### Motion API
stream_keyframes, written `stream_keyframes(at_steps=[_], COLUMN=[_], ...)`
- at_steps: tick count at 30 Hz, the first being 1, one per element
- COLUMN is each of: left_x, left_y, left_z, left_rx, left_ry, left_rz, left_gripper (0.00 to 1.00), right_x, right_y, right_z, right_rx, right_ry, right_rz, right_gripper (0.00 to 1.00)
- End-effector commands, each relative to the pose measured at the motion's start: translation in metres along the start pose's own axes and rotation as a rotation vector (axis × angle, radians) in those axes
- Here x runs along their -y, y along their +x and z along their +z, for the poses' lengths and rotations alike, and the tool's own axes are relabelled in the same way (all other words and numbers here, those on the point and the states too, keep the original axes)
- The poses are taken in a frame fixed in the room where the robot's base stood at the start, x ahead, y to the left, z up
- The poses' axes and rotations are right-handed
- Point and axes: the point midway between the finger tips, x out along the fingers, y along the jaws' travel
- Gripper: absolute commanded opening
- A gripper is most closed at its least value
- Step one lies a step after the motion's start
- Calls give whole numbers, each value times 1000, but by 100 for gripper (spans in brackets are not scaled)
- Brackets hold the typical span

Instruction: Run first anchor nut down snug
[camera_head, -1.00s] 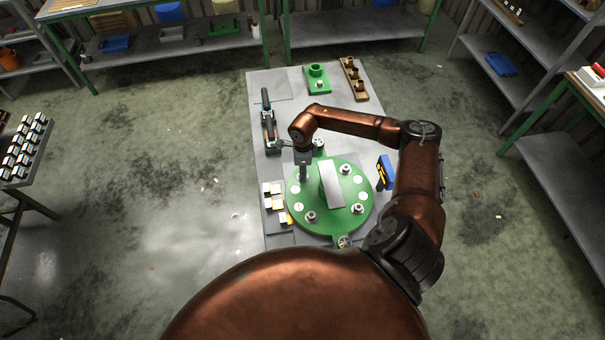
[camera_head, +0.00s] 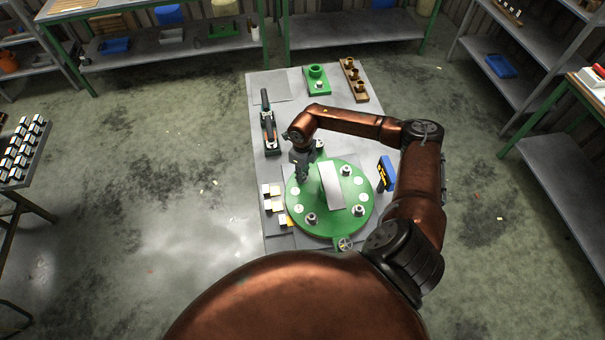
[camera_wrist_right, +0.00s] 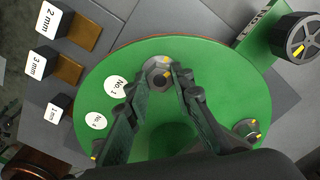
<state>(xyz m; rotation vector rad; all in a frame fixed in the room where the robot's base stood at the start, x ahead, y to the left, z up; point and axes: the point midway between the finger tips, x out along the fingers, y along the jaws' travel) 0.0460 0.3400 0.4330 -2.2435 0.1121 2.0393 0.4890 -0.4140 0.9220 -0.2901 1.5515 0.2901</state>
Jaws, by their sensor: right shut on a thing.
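My right gripper (camera_head: 301,177) points down at the left part of the round green disc (camera_head: 325,223). In the right wrist view its two fingertips (camera_wrist_right: 157,86) are closed around a grey hex nut (camera_wrist_right: 154,70) with yellow marks. The nut sits on the green disc (camera_wrist_right: 215,75), beside the white label "No. 1" (camera_wrist_right: 115,86). The fingers hide part of the nut, and how far down it sits cannot be told. Other nuts on studs (camera_head: 310,218) stand around the disc, one showing at the right in the wrist view (camera_wrist_right: 247,130). My left gripper is not in view.
A pale rectangular block (camera_head: 331,186) lies across the disc's middle. Several thickness blocks (camera_head: 271,203) stand left of the disc. A blue item (camera_head: 386,173) stands at its right. A black and orange tool (camera_head: 269,131) lies at the table's left side.

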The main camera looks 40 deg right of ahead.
Motion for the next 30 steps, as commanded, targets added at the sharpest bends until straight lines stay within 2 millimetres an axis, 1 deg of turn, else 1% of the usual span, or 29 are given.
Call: stream_keyframes(at_steps=[10,11,18,26,30], left_x=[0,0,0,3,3], left_y=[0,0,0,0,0], left_z=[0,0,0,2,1], left_rx=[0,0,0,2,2], left_ry=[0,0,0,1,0], left_rz=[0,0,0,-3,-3], left_gripper=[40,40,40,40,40], right_x=[0,1,0,0,1], right_y=[0,0,0,-1,-10], right_z=[0,0,0,0,1], right_rx=[0,0,0,0,2], right_ry=[2,2,1,1,1], right_rz=[-1,-1,0,0,-1], right_gripper=[0,23,39,39,39])
